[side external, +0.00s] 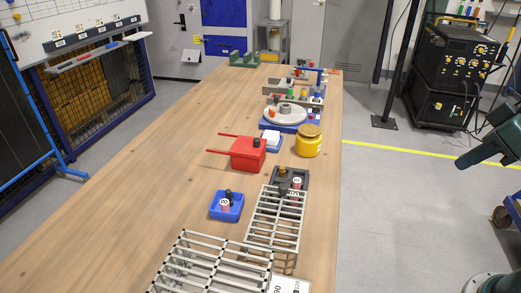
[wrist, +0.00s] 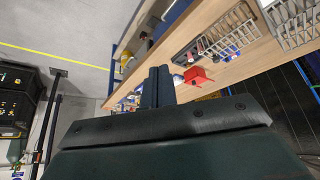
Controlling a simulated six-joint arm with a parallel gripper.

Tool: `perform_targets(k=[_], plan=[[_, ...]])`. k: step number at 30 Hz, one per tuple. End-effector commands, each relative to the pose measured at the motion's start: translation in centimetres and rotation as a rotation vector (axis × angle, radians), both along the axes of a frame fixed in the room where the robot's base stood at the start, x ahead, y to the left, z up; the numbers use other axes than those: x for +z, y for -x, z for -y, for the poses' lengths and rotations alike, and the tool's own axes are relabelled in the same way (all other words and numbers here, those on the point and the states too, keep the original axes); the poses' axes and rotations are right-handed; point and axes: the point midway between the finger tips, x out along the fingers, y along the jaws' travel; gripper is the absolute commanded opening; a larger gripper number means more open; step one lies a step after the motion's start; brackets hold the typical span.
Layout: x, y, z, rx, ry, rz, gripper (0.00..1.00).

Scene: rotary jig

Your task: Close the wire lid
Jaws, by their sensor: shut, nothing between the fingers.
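A pale wire grid (side external: 274,222) lies on the bench in the side view, with its far end by a dark tray (side external: 303,174). A larger wire frame (side external: 213,262) is beside it at the near edge. I cannot tell which of the two is the lid or how they join. Both wire parts show at the upper right of the wrist view, the narrower one (wrist: 232,32) and the larger one (wrist: 292,22). My gripper (wrist: 159,72) is shut and empty in the wrist view, apart from the wire parts. In the side view its fingers are not visible.
A blue bin (side external: 227,207), a red box with two rods (side external: 248,153), a yellow round container (side external: 309,142) and a rotary plate (side external: 285,115) stand along the bench's right side. The bench's left side (side external: 150,190) is bare. Black equipment (side external: 455,75) stands right of the bench.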

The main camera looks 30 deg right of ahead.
Motion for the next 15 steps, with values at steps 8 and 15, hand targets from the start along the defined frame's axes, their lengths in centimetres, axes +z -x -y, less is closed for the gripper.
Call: perform_targets(k=[8, 15], plan=[[-1.4, -4.6, -3.1, 0.217, 0.075, 0.025, 0.00], [-3.4, -8.6, -7.7, 0.448, 0.170, 0.073, 0.00]])
